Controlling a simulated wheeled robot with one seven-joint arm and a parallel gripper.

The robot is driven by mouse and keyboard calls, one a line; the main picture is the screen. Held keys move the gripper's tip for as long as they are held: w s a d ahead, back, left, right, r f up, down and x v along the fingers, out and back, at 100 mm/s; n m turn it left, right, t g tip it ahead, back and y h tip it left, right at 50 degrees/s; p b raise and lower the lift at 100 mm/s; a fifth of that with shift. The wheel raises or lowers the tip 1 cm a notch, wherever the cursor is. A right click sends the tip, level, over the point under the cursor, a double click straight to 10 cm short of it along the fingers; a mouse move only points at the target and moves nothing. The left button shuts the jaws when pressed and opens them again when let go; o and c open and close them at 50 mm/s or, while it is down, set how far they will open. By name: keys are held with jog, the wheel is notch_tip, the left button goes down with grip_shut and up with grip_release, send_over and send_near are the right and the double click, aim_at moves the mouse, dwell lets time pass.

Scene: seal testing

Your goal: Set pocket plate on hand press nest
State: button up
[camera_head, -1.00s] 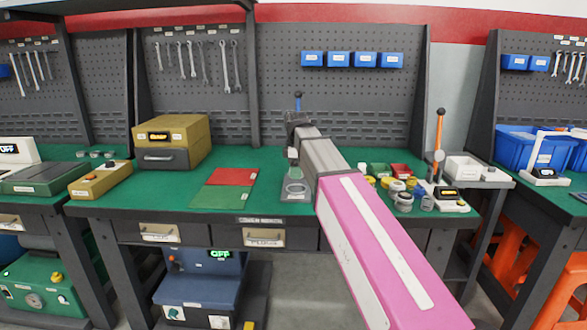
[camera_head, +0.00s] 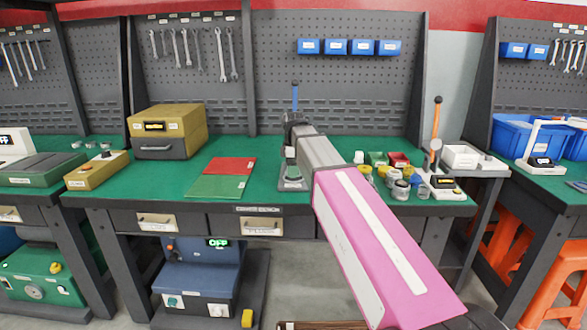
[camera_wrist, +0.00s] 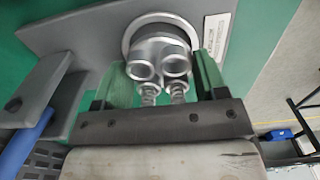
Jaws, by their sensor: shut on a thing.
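In the wrist view, my gripper (camera_wrist: 165,72) has its two green fingers closed around a shiny metal part with two round openings, which appears to be the pocket plate (camera_wrist: 158,48). Two small springs show between the fingers. The part is over or on a round grey nest (camera_wrist: 132,30) on the hand press's grey base (camera_wrist: 85,25); contact cannot be told. My arm hides much of the press, and the plate is not clear there.
A red and green mat (camera_head: 222,178) lies left of the press, with a yellow box (camera_head: 168,130) behind it. Several small cups, jars and bins (camera_head: 400,187) crowd the right, near an orange-handled device (camera_head: 436,130). Green table is bare between mat and press.

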jog(key=shift+f, duration=0.75)
dwell(0.9)
jog(key=o, duration=1)
jog(key=shift+r, duration=2.45)
jog(key=shift+s, duration=0.1)
